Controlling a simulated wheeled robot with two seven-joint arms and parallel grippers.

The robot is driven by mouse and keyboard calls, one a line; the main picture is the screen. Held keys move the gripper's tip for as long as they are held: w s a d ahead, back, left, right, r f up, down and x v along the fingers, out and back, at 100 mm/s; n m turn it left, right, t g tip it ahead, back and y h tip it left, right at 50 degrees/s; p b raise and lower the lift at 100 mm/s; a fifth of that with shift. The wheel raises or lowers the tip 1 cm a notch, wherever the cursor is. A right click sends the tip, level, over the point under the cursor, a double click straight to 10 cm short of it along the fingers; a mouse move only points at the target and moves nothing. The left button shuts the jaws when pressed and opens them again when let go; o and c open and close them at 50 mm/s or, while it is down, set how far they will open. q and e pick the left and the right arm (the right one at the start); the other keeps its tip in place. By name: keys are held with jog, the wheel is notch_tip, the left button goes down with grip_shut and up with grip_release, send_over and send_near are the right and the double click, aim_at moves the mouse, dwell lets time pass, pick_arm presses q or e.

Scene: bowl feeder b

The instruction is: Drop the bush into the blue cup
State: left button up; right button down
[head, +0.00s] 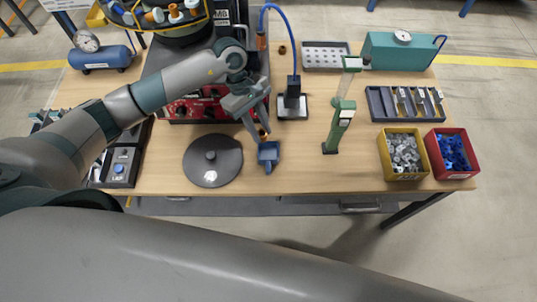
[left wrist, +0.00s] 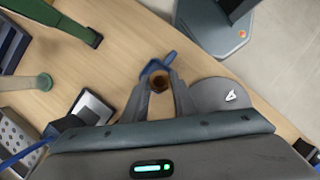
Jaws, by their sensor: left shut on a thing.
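My left gripper (head: 263,138) is shut on the bush (left wrist: 160,83), a small brown-bronze piece between the fingertips in the left wrist view. In the head view the bush (head: 263,134) shows only as a small orange-brown patch. The blue cup (head: 268,153) stands on the bench just in front of the fingertips. In the left wrist view the cup (left wrist: 153,67) is partly hidden behind the bush and fingers, its handle pointing away. The bush appears over or very close to the cup's rim; I cannot tell the height. My right gripper is not in view.
A round grey lid (head: 213,172) lies left of the cup. A black press-like device (head: 292,102) and a green stand (head: 338,125) are behind and right. Yellow (head: 405,177) and red (head: 460,175) bins sit far right. The bench front between cup and bins is clear.

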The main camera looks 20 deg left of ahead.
pick_arm(q)
jog(key=shift+f, duration=1.55)
jog(key=o, duration=1.2)
jog(key=shift+b, duration=0.3)
jog(key=shift+b+v, duration=0.45)
jog(key=shift+v, duration=0.35)
jog(key=shift+b+v, duration=2.95)
jog(key=shift+v, duration=4.95)
